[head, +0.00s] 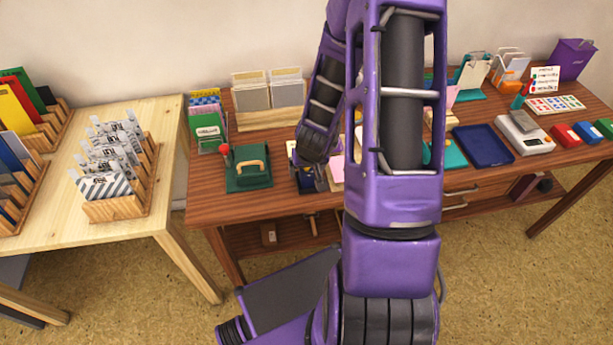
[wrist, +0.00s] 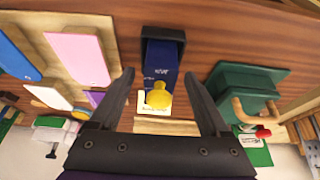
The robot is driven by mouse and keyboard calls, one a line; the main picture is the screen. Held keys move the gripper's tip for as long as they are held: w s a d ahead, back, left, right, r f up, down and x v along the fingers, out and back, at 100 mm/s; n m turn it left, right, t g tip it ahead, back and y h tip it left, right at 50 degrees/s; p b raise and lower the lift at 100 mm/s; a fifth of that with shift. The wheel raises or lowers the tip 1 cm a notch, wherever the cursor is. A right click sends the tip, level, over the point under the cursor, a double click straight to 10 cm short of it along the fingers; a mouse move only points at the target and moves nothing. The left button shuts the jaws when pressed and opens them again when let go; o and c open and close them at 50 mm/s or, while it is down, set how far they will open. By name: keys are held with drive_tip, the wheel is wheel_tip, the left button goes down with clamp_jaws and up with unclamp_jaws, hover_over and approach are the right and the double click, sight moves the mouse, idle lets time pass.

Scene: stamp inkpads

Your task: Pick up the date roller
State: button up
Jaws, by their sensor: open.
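A dark navy item with pale lettering (wrist: 162,62) and a round yellow knob (wrist: 159,95) lies between my fingers in the wrist view. It may be the date roller, but I cannot tell for certain. In the head view its dark blue end (head: 306,182) shows at the table's front edge, partly hidden by my arm. My gripper (wrist: 159,75) is open, with one finger on each side of the navy item and space between. In the head view my gripper (head: 322,180) is low over the table, mostly hidden by its own wrist.
A green press with a wooden handle (wrist: 243,92) stands close beside my gripper; it also shows in the head view (head: 248,178). A pale board with pink and blue pads (wrist: 78,55) lies on the other side. A blue tray (head: 483,146) is farther right.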

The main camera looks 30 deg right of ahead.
drive_tip(key=shift+w+f, duration=0.15)
drive_tip(key=shift+f, duration=0.15)
drive_tip(key=shift+c, duration=0.2)
clamp_jaws()
